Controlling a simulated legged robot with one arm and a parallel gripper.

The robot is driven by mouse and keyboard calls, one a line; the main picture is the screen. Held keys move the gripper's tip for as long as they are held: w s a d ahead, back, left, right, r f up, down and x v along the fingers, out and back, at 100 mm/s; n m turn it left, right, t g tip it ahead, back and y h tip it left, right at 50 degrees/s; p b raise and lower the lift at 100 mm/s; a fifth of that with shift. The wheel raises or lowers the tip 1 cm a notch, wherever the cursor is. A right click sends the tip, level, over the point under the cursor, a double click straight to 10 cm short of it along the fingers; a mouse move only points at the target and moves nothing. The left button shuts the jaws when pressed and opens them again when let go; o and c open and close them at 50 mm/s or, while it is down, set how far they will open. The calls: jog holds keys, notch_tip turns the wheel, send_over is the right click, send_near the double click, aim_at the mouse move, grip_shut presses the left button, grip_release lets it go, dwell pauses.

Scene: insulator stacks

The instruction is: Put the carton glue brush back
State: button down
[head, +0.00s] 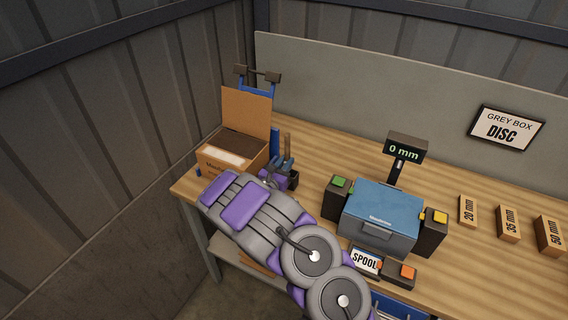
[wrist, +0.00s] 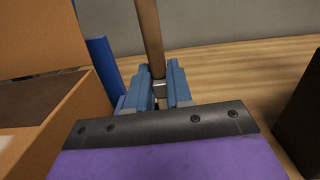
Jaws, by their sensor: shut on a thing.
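My gripper (head: 284,164) is shut on the brush, whose upright wooden handle (head: 287,142) rises between the blue fingers. In the wrist view the handle (wrist: 149,38) stands between the fingertips (wrist: 158,88). The brush's lower end is hidden by my gripper. The open carton (head: 213,158) stands just left of my gripper, with its lid flap up and a dark surface inside. Its side wall also shows at the left of the wrist view (wrist: 75,108). I cannot tell whether the brush touches anything below.
Right of my arm are a blue-lidded grey box (head: 383,212), a "0 mm" display (head: 405,149) and labelled wooden blocks (head: 508,223). A grey panel (head: 340,85) closes off the back.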

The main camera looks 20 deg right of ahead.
jog(key=shift+d+f, duration=0.3)
jog(key=shift+d, duration=0.2)
jog(key=shift+d+f, duration=0.3)
jog(key=shift+d, duration=0.2)
jog(key=c, duration=1.5)
grip_release()
jog(key=o, duration=0.5)
jog(key=shift+a+r, duration=0.15)
jog(key=shift+a, duration=0.7)
jog(key=shift+d, duration=0.35)
jog(key=v, duration=0.3)
jog(key=p+v, duration=0.1)
jog(key=v, duration=0.3)
jog(key=r+v, duration=0.1)
jog(key=v, duration=0.3)
jog(key=shift+w+a+r+p, duration=0.1)
jog(key=shift+w+a+p, duration=0.1)
jog(key=shift+p, duration=0.2)
jog(key=shift+s, duration=0.5)
